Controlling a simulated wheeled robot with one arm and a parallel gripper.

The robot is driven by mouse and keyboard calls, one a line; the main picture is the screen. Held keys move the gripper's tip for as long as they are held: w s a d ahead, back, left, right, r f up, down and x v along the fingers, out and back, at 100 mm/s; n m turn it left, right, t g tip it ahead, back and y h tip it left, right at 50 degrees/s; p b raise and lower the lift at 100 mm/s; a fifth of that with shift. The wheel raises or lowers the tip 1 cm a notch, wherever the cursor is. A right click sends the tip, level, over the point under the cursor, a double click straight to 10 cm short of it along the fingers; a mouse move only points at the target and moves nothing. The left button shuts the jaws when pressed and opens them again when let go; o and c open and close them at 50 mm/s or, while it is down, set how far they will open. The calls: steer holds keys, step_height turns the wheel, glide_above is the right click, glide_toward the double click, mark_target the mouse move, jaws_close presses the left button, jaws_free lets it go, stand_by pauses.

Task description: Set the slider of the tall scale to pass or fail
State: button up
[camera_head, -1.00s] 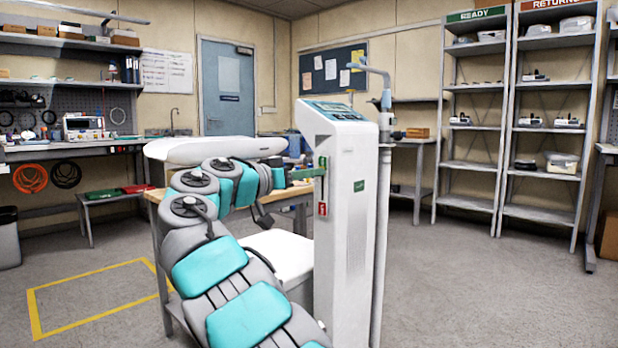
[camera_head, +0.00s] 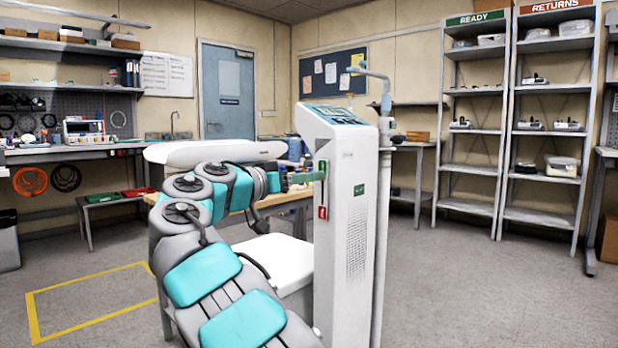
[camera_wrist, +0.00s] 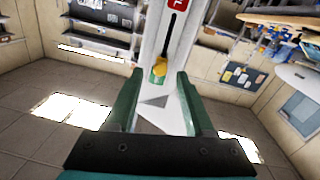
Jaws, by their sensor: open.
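The tall scale (camera_head: 345,240) is a white column with a tilted display on top. The yellow slider knob (camera_wrist: 159,67) sits at the other end of the slot, by a green mark. In the head view the red mark (camera_head: 322,212) is low and the green part higher. My gripper (camera_head: 308,177) is at the column's left side, level with the green part. In the wrist view its green fingers (camera_wrist: 159,78) are apart, either side of the knob, with nothing held.
A white platform (camera_head: 275,255) joins the column low down, below my arm. A wooden-topped table (camera_head: 290,196) stands behind. A grey pole (camera_head: 382,240) rises just right of the column. Open floor (camera_head: 450,285) lies to the right, before the shelves (camera_head: 475,150).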

steer(key=v, duration=0.6)
steer(key=shift+s+a, duration=0.2)
steer(key=shift+s, duration=0.05)
steer(key=d+n+g+p, duration=0.1)
steer(key=d+g+p, duration=0.15)
steer(key=d, duration=0.75)
steer(key=s+d+f+n+g+y+p, duration=0.1)
steer(key=s+d+f+g, duration=0.4)
steer(key=d, duration=0.7)
steer(key=s+d+f+n+g+y+p, duration=0.1)
steer(key=s+d+f+g+p, duration=0.1)
steer(key=s+d+f, duration=0.7)
steer(key=s+d+f+n+g+y+p, duration=0.1)
steer(key=s+f+g+y, duration=0.1)
steer(key=s+f, duration=0.35)
steer(key=s+f+n+g+y+p, duration=0.1)
steer(key=s+f+y, duration=0.1)
steer(key=s, duration=0.6)
steer(key=s+d+f+g+y+p, duration=0.1)
steer(key=s+f+g+y, duration=0.2)
steer(key=s, duration=0.4)
steer(key=s+a+f+y, duration=0.1)
steer(key=s+a+f, duration=0.2)
steer(key=s, duration=0.2)
steer(key=s+a+f+n+y+p, duration=0.1)
steer(key=s+a+f+y, duration=0.1)
steer(key=s, duration=0.3)
steer(key=shift+s+a+f+n, duration=0.2)
steer(key=shift+a+f+n, duration=0.1)
steer(key=shift+a+f, duration=0.4)
